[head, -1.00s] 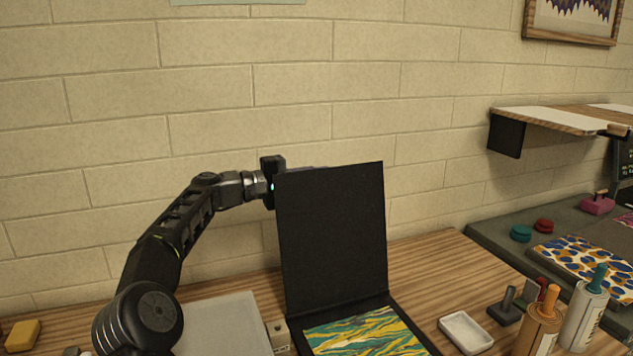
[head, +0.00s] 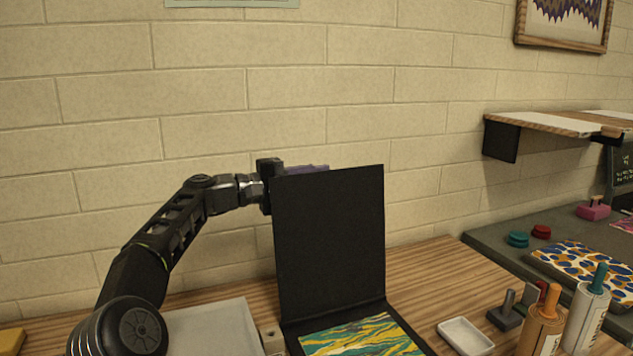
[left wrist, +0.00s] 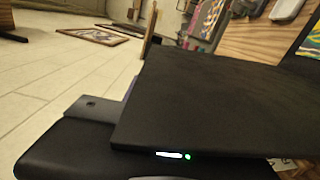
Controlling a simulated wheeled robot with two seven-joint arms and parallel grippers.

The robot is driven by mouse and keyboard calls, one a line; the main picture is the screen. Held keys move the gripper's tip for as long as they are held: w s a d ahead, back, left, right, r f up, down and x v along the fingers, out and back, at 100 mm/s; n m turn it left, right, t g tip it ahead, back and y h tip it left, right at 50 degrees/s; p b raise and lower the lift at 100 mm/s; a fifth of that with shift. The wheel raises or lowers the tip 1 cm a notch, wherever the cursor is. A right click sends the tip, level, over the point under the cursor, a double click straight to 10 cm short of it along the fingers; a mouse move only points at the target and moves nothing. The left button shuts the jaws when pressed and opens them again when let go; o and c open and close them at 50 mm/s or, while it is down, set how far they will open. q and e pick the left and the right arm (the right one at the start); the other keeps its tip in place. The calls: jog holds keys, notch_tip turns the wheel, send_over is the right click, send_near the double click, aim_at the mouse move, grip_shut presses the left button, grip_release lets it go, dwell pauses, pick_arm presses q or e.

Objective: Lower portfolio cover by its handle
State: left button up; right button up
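The black portfolio cover (head: 330,240) stands nearly upright, hinged at its lower edge above the portfolio, where a green and yellow marbled sheet (head: 362,338) shows. A strip of its purple handle (head: 308,169) shows behind the top edge. My left gripper (head: 270,184) is at the cover's upper left edge, partly behind it. Its fingertips are hidden, so I cannot tell whether they close on the handle. In the left wrist view the cover (left wrist: 205,105) fills the middle and hides the fingers. My right gripper is not in view.
A white dish (head: 466,337), a dark stamp-like tool (head: 505,318) and two bottles (head: 540,325) stand right of the portfolio. A pale grey tray (head: 210,328) lies left, under my arm. A shelf (head: 545,122) juts from the wall. Air before the cover is clear.

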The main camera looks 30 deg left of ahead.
pick_arm(q)
jog(key=shift+s+a, duration=0.35)
jog(key=shift+s, duration=0.1)
jog(key=b+v, duration=0.1)
jog(key=v, duration=0.5)
jog(key=shift+s+a+b, duration=0.15)
jog(key=shift+s+b, duration=0.15)
jog(key=shift+s+a, duration=0.1)
jog(key=p, duration=0.2)
send_near(281, 185)
jog(key=w, duration=0.2)
jog(key=w+a+f, duration=0.1)
jog(key=shift+w+a, duration=0.1)
jog(key=shift+w, duration=0.1)
dwell(0.6)
